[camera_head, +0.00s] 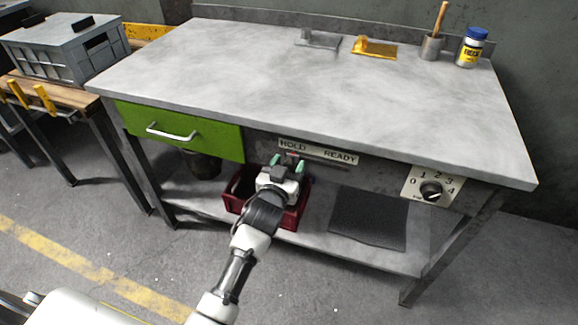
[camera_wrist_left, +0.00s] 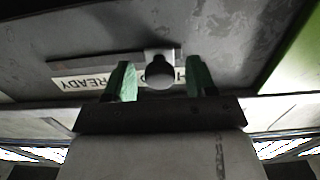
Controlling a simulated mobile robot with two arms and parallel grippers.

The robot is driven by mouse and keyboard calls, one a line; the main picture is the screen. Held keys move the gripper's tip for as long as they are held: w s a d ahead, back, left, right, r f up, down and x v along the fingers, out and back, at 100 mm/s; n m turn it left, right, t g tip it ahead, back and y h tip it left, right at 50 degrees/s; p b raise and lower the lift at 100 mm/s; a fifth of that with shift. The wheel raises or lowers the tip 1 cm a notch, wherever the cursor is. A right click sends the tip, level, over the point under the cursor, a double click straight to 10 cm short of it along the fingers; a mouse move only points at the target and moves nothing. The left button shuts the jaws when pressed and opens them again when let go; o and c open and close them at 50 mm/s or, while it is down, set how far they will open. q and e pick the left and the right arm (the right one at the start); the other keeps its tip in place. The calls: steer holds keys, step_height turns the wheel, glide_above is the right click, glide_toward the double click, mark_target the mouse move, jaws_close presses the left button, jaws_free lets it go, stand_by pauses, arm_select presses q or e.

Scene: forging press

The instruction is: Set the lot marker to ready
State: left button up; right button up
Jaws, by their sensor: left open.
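The lot marker's label plate (camera_head: 318,152) on the bench front reads HOLD at left and READY at right. In the left wrist view the label plate (camera_wrist_left: 85,80) appears upside down, with READY at left. The marker's dark round knob (camera_wrist_left: 160,72) sits in front of the HOLD end on a pale mount. My left gripper (camera_head: 288,163) is at the HOLD end, below the plate. Its green fingers (camera_wrist_left: 160,82) are open, one on each side of the knob. I cannot tell whether they touch it. The knob is hard to make out in the head view.
A green drawer (camera_head: 180,131) is left of the marker and a rotary dial (camera_head: 431,191) right of it. A dark red crate (camera_head: 292,219) on the lower shelf is under my left gripper. The grey benchtop (camera_head: 300,95) overhangs the marker.

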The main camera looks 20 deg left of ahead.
arm_select(q)
steer(key=shift+w, duration=0.3)
arm_select(e)
steer(key=shift+r, duration=0.2)
arm_select(q)
jaws_close()
arm_select(e)
steer(key=shift+r, duration=0.1)
